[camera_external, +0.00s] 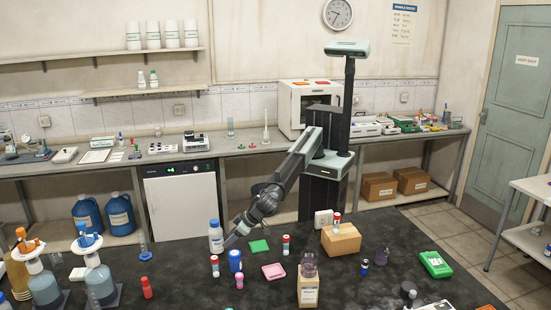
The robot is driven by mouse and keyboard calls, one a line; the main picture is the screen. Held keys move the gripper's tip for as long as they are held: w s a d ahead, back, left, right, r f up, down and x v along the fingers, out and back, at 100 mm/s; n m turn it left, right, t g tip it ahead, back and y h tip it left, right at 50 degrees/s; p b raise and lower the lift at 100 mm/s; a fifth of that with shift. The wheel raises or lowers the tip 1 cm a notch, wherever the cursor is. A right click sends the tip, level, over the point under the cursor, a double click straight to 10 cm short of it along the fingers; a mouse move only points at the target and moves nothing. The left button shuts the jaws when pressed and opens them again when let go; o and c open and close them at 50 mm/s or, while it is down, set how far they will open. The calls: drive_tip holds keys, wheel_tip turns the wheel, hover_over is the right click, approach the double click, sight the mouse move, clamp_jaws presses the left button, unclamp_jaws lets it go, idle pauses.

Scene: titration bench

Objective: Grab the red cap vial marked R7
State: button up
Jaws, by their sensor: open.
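Several vials with red caps show in the external view. One red-capped vial (285,245) stands on the dark bench right of the green square. Another red-capped vial (214,266) stands in front of the white bottle. A third red-capped vial (337,222) stands on or just behind a cardboard box. Their markings are too small to read, so I cannot tell which one is R7. My gripper (230,242) is open, low over the back of the bench, left of the first vial and just right of the white bottle. Its fingertips are small and hard to make out; nothing shows between them.
The white bottle (216,237) with a blue cap stands close beside my gripper. A blue-capped jar (235,261), a pink tray (273,271), a green square (260,246) and a cardboard box (341,239) are nearby. A red bottle (147,288) stands at left. Bench right of centre is partly clear.

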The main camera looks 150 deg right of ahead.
sight(215, 267)
drive_tip(key=w+a+n+t+h+b, duration=0.3)
drive_tip(key=w+a+t+b, duration=0.3)
drive_tip(key=w, duration=0.5)
drive_tip(key=shift+g, duration=0.4)
drive_tip(key=shift+s+d+r+b+x, duration=0.15)
drive_tip(key=shift+b+x, duration=0.45)
drive_tip(key=shift+x, duration=0.65)
drive_tip(key=shift+d+r+b+x, duration=0.1)
drive_tip(key=shift+b+x, duration=0.55)
drive_tip(key=shift+x, duration=0.6)
drive_tip(key=shift+s+d+r+b+x, duration=0.15)
drive_tip(key=shift+b+x, duration=0.45)
drive_tip(key=shift+x, duration=0.7)
clamp_jaws()
